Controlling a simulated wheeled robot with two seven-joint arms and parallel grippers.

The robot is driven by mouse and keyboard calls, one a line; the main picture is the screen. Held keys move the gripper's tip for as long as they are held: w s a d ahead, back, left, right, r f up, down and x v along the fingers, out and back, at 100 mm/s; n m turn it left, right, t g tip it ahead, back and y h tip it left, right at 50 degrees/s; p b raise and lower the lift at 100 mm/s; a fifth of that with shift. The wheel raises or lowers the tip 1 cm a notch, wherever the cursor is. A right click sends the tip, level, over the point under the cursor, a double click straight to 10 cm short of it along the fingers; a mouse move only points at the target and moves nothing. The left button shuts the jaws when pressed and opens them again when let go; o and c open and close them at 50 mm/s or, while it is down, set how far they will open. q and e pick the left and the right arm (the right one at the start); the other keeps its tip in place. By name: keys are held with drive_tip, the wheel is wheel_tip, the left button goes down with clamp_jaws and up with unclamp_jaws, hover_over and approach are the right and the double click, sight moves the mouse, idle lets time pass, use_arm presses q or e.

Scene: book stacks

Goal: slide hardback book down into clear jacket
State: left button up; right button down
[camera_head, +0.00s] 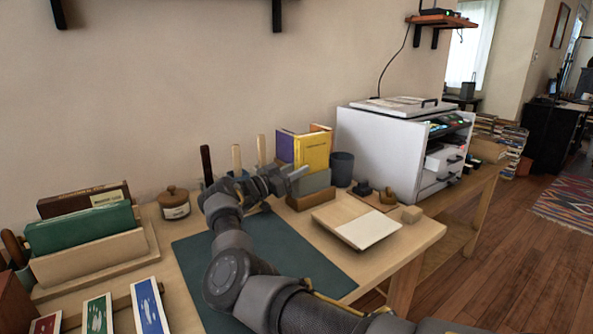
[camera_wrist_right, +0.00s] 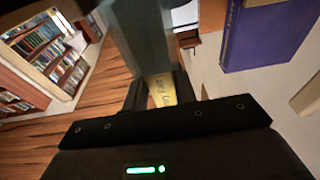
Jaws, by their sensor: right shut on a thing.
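My right gripper (camera_head: 290,178) is over the back of the dark green mat, beside the book stand. It is shut on a grey-blue, slightly see-through piece (camera_wrist_right: 138,35), seen in the right wrist view. A yellow lettered part (camera_wrist_right: 162,90) shows between the fingers; I cannot tell whether this piece is the jacket. A yellow hardback (camera_head: 316,150) and a purple book (camera_head: 285,146) stand upright at the grey-green stand (camera_head: 312,182). The purple book also shows in the right wrist view (camera_wrist_right: 268,35). No clear jacket can be made out for sure. My left gripper is not in view.
The dark green mat (camera_head: 265,240) has bare room in front. A board with a white sheet (camera_head: 370,230) lies right of it. A white printer (camera_head: 375,145) is behind.

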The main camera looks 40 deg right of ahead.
sight(297, 148)
drive_tip(key=shift+r, duration=0.1)
drive_tip(key=shift+r+p, duration=2.3)
drive_tip(key=shift+r, duration=0.9)
wheel_tip(297, 148, down, 7)
drive_tip(key=b, duration=0.4)
idle(2.3)
drive_tip(key=c, duration=1.4)
unclamp_jaws()
drive_tip(key=shift+r, duration=0.15)
drive_tip(key=o, duration=0.3)
drive_tip(key=shift+o, duration=0.2)
